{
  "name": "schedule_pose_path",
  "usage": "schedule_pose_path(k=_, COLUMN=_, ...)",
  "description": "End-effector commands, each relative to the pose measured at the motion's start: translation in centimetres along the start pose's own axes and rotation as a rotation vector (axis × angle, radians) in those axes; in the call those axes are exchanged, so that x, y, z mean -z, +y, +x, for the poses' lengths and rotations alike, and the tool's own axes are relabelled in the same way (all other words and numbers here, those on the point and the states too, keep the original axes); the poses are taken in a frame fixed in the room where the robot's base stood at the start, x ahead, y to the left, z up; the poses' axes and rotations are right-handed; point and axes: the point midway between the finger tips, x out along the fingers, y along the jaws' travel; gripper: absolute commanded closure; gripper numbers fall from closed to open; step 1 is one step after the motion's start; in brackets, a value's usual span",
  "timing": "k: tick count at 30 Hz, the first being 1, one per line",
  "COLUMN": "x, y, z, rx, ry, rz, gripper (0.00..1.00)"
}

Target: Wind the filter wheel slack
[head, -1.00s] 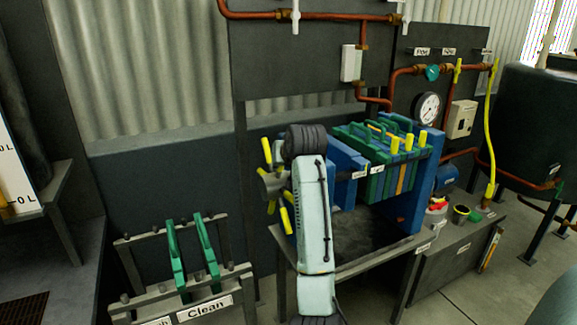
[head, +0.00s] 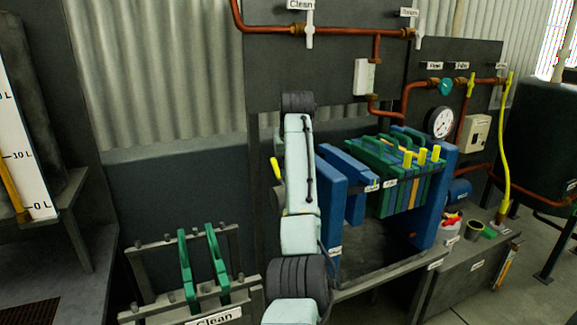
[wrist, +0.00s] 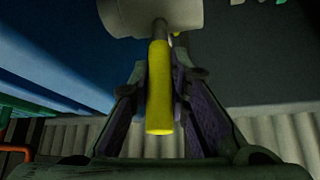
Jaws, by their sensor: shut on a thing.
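The filter wheel has yellow handles on a pale grey hub. In the head view my arm hides most of it, and one yellow handle (head: 276,168) shows at the arm's left. In the wrist view the grey hub (wrist: 150,14) is at the top, and a yellow handle (wrist: 160,95) points down from it. My gripper (wrist: 161,78) is shut on that handle, one finger on each side. The gripper is hidden behind my arm in the head view. The filter press (head: 333,205) has blue end blocks and a stack of green and blue plates (head: 385,180).
A rack with two green plates (head: 217,262) stands at the lower left. Copper pipes (head: 350,31) with valves run on the dark panel above the press. A gauge (head: 439,122) and small containers (head: 474,230) are to the right.

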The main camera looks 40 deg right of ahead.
Motion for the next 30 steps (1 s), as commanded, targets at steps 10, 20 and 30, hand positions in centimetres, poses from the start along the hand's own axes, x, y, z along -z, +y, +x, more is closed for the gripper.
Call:
schedule_pose_path(k=10, x=0.27, y=-0.11, z=-0.09, rx=-0.001, ry=0.008, rz=-0.003, gripper=1.0)
schedule_pose_path(k=20, x=0.15, y=-0.06, z=-0.05, rx=0.0, ry=0.004, rz=-0.001, gripper=0.63)
schedule_pose_path(k=30, x=0.14, y=-0.04, z=-0.49, rx=0.0, ry=0.004, rz=-0.001, gripper=0.63)
